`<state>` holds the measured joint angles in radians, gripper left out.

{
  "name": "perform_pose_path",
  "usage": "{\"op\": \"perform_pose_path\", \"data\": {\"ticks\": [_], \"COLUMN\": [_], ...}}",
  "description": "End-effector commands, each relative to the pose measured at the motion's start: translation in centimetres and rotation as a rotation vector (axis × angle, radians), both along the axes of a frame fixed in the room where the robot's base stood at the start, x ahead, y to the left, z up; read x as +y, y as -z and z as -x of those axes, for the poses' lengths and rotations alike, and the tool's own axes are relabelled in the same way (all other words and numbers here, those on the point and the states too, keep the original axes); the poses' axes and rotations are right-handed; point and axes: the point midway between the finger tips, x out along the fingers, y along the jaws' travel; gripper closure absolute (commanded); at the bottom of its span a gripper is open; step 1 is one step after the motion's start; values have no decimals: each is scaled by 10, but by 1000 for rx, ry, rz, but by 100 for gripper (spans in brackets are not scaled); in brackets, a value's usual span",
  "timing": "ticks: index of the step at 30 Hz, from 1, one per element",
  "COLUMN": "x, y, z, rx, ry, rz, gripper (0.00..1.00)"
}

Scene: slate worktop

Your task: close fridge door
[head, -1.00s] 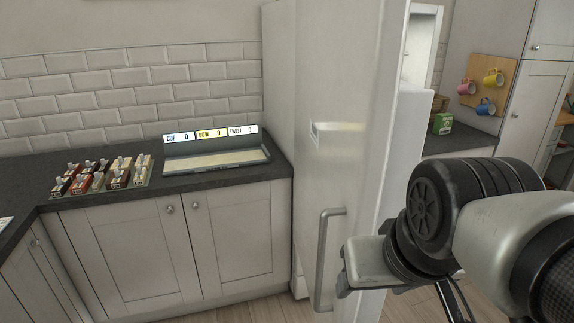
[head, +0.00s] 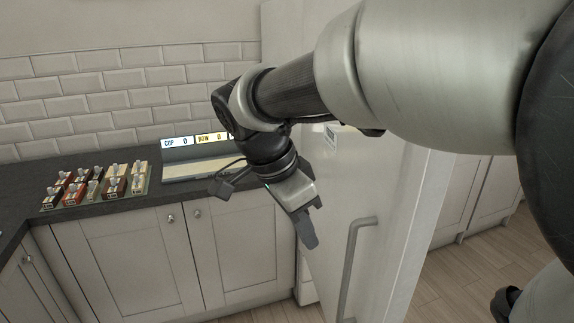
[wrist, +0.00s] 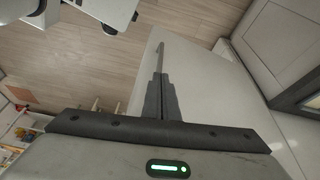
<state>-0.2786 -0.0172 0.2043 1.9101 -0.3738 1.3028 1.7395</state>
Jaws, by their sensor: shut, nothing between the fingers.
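The white fridge door (head: 385,240) stands swung out, its outer face and thick free edge visible in the head view. Its upper part is hidden behind my arm. A grey vertical bar handle (head: 350,262) is on the outer face. My gripper (head: 309,241) is shut and empty, pointing down, left of the handle in the picture. I cannot tell whether it touches the door. In the wrist view my gripper (wrist: 161,76) has its fingers together, and the pale door panel (wrist: 215,85) lies just to their right.
The slate worktop (head: 110,208) with base cabinets (head: 120,250) runs along the left. It carries a rack of small levered blocks (head: 95,185) and a tray (head: 190,170) with a display. Wooden floor (head: 480,270) is open at the right.

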Motion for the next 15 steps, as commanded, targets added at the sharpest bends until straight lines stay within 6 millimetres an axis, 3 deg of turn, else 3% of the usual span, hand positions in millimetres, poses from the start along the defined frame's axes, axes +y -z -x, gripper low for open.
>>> {"op": "perform_pose_path", "data": {"ticks": [3,8,15], "x": [7,2,-15], "y": [3,17,62], "z": [-6,-7,-13], "rx": [-14,-14,-13], "ry": [55,71,71], "rz": [10,13,13], "gripper": [100,100,100]}}
